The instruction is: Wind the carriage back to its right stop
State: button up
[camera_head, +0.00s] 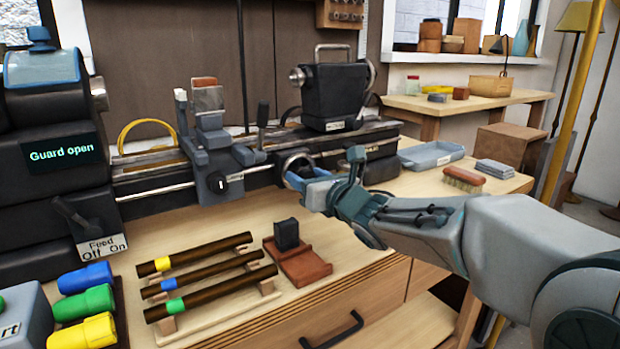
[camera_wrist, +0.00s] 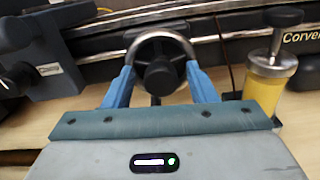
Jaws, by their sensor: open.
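The carriage (camera_head: 215,150) is a grey block with a tool post and a small dial, sitting partway along the lathe bed (camera_head: 150,182). It stands left of the tailstock (camera_head: 335,92). In the wrist view a dark grey block, likely part of the carriage (camera_wrist: 38,72), is at the left. A handwheel (camera_head: 292,160) with a bright rim and dark hub is on the front of the bed, right of the carriage. My gripper (camera_head: 303,176) is at this wheel. In the wrist view its blue fingers are open, one on each side of the handwheel (camera_wrist: 160,72); I cannot tell whether they touch the rim.
A yellow jar with a dark knob (camera_wrist: 270,72) stands close to the right finger. On the bench are a rack of dark rods (camera_head: 208,276), a red-brown block (camera_head: 300,265), a blue-grey tray (camera_head: 430,155) and a brush (camera_head: 464,179). The headstock (camera_head: 50,130) reads "Guard open".

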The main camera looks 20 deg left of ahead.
jog(key=c, duration=1)
jog(key=shift+m, duration=0.3)
